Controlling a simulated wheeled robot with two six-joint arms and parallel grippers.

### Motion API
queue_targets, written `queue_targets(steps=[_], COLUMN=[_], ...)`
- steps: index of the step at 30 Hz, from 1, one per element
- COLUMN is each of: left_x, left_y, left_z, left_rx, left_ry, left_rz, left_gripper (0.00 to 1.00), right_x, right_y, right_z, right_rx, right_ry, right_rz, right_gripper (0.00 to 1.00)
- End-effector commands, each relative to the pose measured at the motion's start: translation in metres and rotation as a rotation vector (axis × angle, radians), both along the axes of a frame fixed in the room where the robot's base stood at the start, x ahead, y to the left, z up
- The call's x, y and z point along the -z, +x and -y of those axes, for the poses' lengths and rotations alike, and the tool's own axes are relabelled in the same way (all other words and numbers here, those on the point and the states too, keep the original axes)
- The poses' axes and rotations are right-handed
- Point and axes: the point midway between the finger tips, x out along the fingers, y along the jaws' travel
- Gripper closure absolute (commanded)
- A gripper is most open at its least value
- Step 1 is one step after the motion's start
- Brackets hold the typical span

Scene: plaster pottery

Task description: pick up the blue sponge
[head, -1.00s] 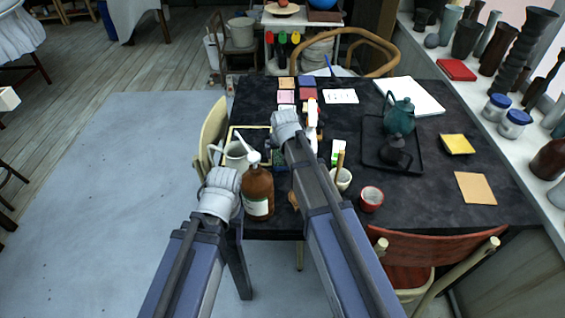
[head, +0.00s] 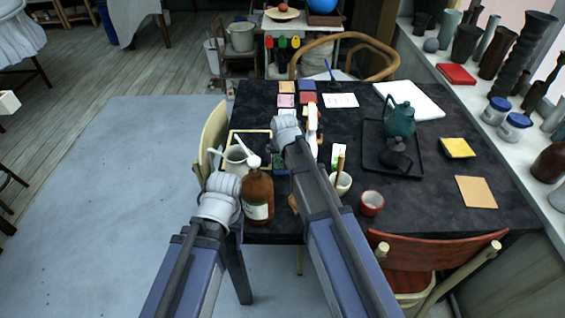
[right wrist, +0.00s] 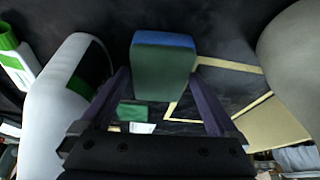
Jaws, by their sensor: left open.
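The blue sponge (right wrist: 165,40) shows in the right wrist view as a block with a blue top and a dark green side. It is upright between the fingertips of my right gripper (right wrist: 160,75). The fingers are apart, one on each side of it; I cannot tell whether they touch it. In the head view my right wrist and the spray bottle crowd the sponge, and only a small blue-green patch shows. My left gripper (head: 221,190) is open, with its wrist low beside the brown pump bottle; its fingers are mostly hidden in the head view.
The brown pump bottle (head: 258,194), white pitcher (head: 236,160) and white spray bottle (head: 313,130) stand close around my arms. A cream cup (head: 341,185) and red cup (head: 371,203) are to the right. A black tray (head: 420,160) holds a teal teapot (head: 400,120).

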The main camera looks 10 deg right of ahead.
Motion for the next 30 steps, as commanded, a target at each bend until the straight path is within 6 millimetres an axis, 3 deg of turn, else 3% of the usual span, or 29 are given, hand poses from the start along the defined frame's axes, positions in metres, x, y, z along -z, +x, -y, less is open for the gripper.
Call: queue_targets(steps=[2,17,30], left_x=[0.0,0.0,-0.009], left_y=[0.0,0.0,0.0], left_z=[0.0,0.0,0.0], left_rx=[0.0,0.0,0.0], left_ry=[0.0,0.0,0.0], left_rz=[0.0,0.0,0.0], left_gripper=[0.39,0.39,0.39], right_x=[0.0,0.0,-0.009], right_y=[0.0,0.0,0.0], right_z=[0.0,0.0,0.0], right_rx=[0.0,0.0,0.0], right_ry=[0.0,0.0,0.0], right_rz=[0.0,0.0,0.0], right_gripper=[0.15,0.71,0.72])
